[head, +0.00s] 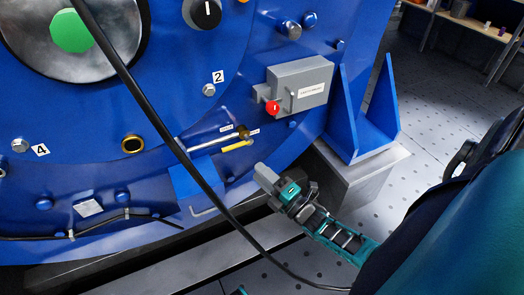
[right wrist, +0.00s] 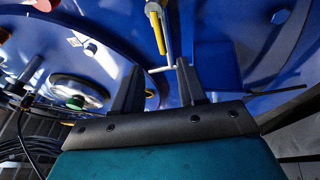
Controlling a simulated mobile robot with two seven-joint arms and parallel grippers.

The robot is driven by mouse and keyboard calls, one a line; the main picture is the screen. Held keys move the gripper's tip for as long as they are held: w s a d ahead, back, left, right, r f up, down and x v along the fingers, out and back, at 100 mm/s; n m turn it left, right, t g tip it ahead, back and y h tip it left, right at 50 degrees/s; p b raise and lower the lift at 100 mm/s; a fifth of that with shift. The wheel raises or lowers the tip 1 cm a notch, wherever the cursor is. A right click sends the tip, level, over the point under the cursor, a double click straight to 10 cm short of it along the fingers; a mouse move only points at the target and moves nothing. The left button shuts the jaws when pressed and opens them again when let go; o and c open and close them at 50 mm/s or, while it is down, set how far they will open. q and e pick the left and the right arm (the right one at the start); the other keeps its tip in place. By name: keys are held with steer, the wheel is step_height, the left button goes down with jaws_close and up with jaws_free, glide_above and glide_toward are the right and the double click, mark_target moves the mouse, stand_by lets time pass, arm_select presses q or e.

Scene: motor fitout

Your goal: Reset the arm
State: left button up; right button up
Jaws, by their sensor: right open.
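My right arm comes in from the lower right in the head view. Its gripper (head: 263,172) is in front of the lower part of the blue motor housing (head: 240,110). In the right wrist view the two dark fingers stand apart with nothing between them, so the gripper (right wrist: 158,80) is open and empty. Beyond the fingers are a yellow-handled tool (right wrist: 157,30) and a silver rod (right wrist: 168,42). The same yellow tool (head: 238,146) and silver rod (head: 208,144) show on the housing in the head view.
A grey box (head: 312,75) with a red knob (head: 273,108) sits on the housing. A black cable (head: 150,105) crosses the head view in front of the housing. A blue bracket (head: 345,120) stands on a grey block at right. Open floor (head: 425,130) lies beyond.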

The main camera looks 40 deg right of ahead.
arm_select(q)
steer(key=shift+w+r, duration=0.1)
steer(key=shift+w, duration=0.05)
stand_by(0.4)
arm_select(e)
steer(key=s+a+r+m+g, duration=0.3)
steer(key=s+a+m+g, duration=0.2)
steer(key=a+m, duration=0.4)
steer(key=s+a+r+m+g, duration=0.3)
steer(key=s+a+m+g, duration=0.15)
steer(key=a+m, duration=0.45)
arm_select(q)
steer(key=s+a+r+p, duration=0.1)
steer(key=a+r+p, duration=0.1)
steer(key=r+p, duration=0.5)
steer(key=s+a+r+y+p, duration=0.1)
steer(key=r+p, duration=0.6)
steer(key=p, duration=0.8)
steer(key=shift+s+a+y, duration=0.25)
steer(key=shift+a+y, duration=0.05)
steer(key=shift+a, duration=0.6)
arm_select(e)
steer(key=s+d+r, duration=0.1)
steer(key=r, duration=0.6)
steer(key=s+d+r, duration=0.2)
steer(key=r, duration=0.5)
steer(key=shift+s+r+n+h, duration=0.25)
steer(key=shift+n+h, duration=0.05)
steer(key=shift+h, duration=0.1)
